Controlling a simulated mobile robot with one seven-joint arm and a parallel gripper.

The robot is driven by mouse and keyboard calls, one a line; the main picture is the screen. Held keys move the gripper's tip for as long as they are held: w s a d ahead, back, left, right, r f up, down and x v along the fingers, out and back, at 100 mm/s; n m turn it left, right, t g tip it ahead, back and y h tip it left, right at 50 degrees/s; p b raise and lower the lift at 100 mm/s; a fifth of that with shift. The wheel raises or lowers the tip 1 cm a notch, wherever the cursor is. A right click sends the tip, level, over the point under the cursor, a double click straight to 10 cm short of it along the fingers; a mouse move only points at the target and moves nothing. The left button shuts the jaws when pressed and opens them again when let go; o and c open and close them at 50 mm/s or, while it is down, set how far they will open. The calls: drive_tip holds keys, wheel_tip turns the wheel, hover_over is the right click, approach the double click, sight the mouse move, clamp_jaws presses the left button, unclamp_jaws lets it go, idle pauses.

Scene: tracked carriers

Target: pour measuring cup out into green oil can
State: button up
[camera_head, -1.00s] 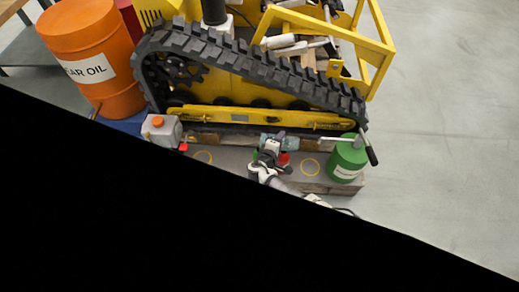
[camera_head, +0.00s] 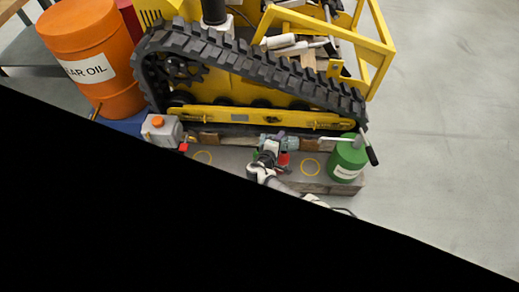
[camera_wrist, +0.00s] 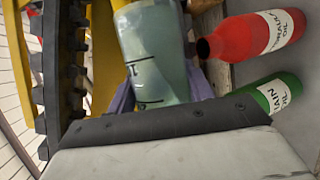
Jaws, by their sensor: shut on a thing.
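The measuring cup (camera_head: 290,143) is a clear, teal-tinted vessel; dark scale marks show on its side in the wrist view (camera_wrist: 158,60). My gripper (camera_head: 270,147) is shut on it and holds it over the grey ledge. The cup looks tipped well over in the head view; I cannot make out its contents. The purple fingers (camera_wrist: 197,82) show beside the cup in the wrist view. The green oil can (camera_head: 346,165), with a white label and a grey top, stands at the ledge's right end. It is to the right of the cup, with a gap between them.
A red bottle (camera_wrist: 252,38) and a green bottle (camera_wrist: 272,95) stand close to my gripper. A grey canister (camera_head: 161,131) with an orange cap is at the left. The yellow carrier's black track (camera_head: 250,68) rises behind the ledge (camera_head: 233,161). Floor is clear at right.

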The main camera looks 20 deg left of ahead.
idle(1.0)
drive_tip(key=shift+w+d+r+m, duration=0.15)
drive_tip(key=shift+d+r+m, duration=0.15)
drive_tip(key=shift+d+r+m+g+y, duration=0.2)
drive_tip(key=shift+m+g+y, duration=0.3)
drive_tip(key=shift+m+y, duration=0.35)
drive_tip(key=shift+a+f+m+y, duration=0.1)
drive_tip(key=shift+a+m+y, duration=0.15)
drive_tip(key=shift+y, duration=0.1)
